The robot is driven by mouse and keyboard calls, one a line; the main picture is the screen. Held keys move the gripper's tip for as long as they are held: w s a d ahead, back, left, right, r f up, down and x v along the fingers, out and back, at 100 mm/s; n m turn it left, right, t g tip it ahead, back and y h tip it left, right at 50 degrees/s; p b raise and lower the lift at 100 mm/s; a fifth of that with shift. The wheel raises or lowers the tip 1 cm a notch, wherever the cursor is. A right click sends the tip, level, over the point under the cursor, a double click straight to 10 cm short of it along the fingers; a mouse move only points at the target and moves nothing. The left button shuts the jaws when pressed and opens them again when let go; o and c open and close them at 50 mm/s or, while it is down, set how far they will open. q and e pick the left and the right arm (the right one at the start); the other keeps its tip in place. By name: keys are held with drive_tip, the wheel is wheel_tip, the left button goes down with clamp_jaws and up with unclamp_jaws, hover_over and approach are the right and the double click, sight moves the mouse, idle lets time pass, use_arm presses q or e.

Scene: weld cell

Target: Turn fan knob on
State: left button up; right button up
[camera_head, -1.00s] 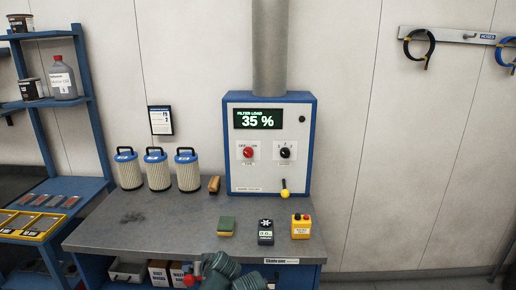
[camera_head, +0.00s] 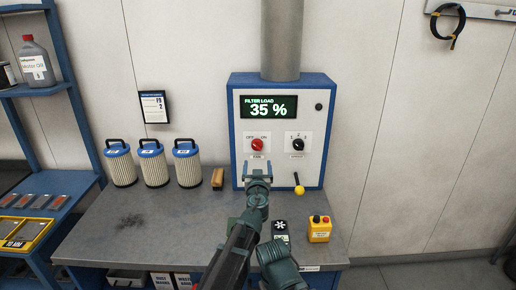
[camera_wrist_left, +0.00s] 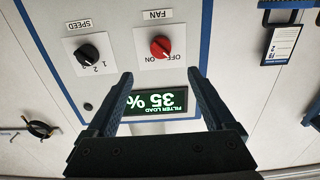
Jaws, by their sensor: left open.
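The red fan knob (camera_head: 257,145) is on the left of the control panel's front, under the display, with OFF to its left and ON to its right. It also shows in the left wrist view (camera_wrist_left: 160,47), upside down, with a small light mark that seems to lie on the OFF side. My left gripper (camera_head: 258,165) is open and empty, just below the knob in the head view. In the wrist view its two fingers (camera_wrist_left: 158,76) point toward the knob, apart from it, with the knob roughly centred between their lines.
The black speed knob (camera_head: 297,145) sits right of the fan knob. A yellow-tipped lever (camera_head: 299,190) sticks out below it. The display (camera_head: 269,107) reads 35 %. A yellow button box (camera_head: 319,229) stands on the bench (camera_head: 150,235). Several filters (camera_head: 153,166) stand at left.

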sight(257, 148)
use_arm(q)
drive_tip(key=w, duration=1.3)
drive_tip(key=shift+w, duration=0.2)
drive_tip(key=c, duration=1.4)
